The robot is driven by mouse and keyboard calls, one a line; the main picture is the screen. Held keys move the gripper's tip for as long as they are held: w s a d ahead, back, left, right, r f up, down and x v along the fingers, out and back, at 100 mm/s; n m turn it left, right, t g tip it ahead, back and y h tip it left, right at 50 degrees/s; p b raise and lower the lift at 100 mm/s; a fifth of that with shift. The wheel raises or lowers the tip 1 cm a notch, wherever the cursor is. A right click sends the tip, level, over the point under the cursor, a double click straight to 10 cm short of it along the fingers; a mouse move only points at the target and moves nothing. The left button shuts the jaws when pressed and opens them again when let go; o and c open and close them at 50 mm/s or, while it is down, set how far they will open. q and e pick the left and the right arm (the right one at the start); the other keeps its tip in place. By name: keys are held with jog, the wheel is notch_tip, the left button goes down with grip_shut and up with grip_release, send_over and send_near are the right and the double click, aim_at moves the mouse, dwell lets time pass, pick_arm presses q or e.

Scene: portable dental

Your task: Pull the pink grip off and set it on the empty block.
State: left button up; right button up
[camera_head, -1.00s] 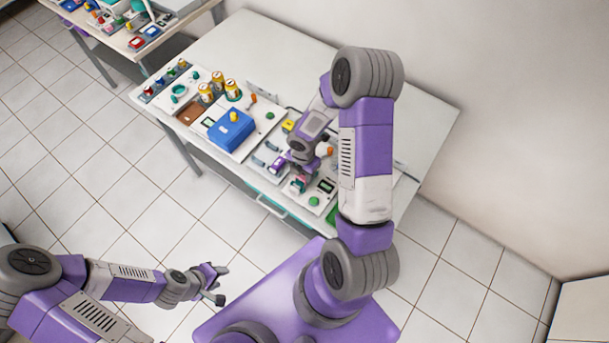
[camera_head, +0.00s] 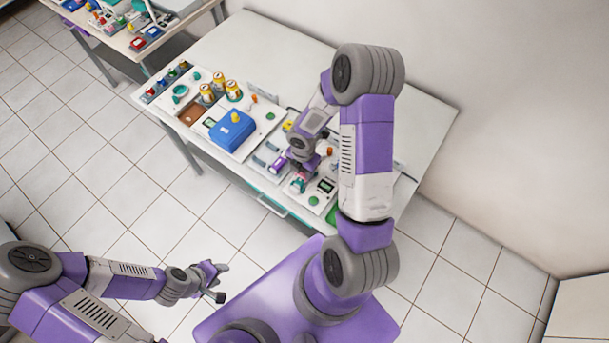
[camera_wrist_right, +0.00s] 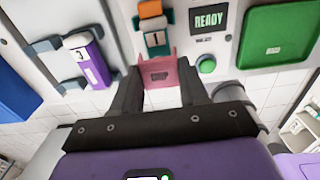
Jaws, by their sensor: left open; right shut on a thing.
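The pink grip (camera_wrist_right: 160,73), marked with small lettering, sits between the fingers of my right gripper (camera_wrist_right: 162,92) in the right wrist view. The right gripper (camera_head: 299,177) is shut on it, low over the panel on the table. A grey and teal holder with a "1" label (camera_wrist_right: 155,40) and an orange part is just beyond the grip. Whether the grip is still joined to it I cannot tell. A purple block with a "3" label (camera_wrist_right: 87,60) stands in a grey holder to the left. I cannot pick out an empty block for sure. My left gripper (camera_head: 218,283) is open over the floor, away from the table.
A "READY" screen (camera_wrist_right: 209,20), a green button (camera_wrist_right: 206,65) and a green tray (camera_wrist_right: 275,36) lie to the right of the grip. A blue box (camera_head: 232,130) and several yellow cans stand left on the table (camera_head: 270,45). The table's back is bare.

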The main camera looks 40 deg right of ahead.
jog(key=shift+r, duration=0.2)
jog(key=shift+r+p, duration=1.85)
jog(key=shift+r, duration=0.05)
jog(key=shift+f, duration=0.1)
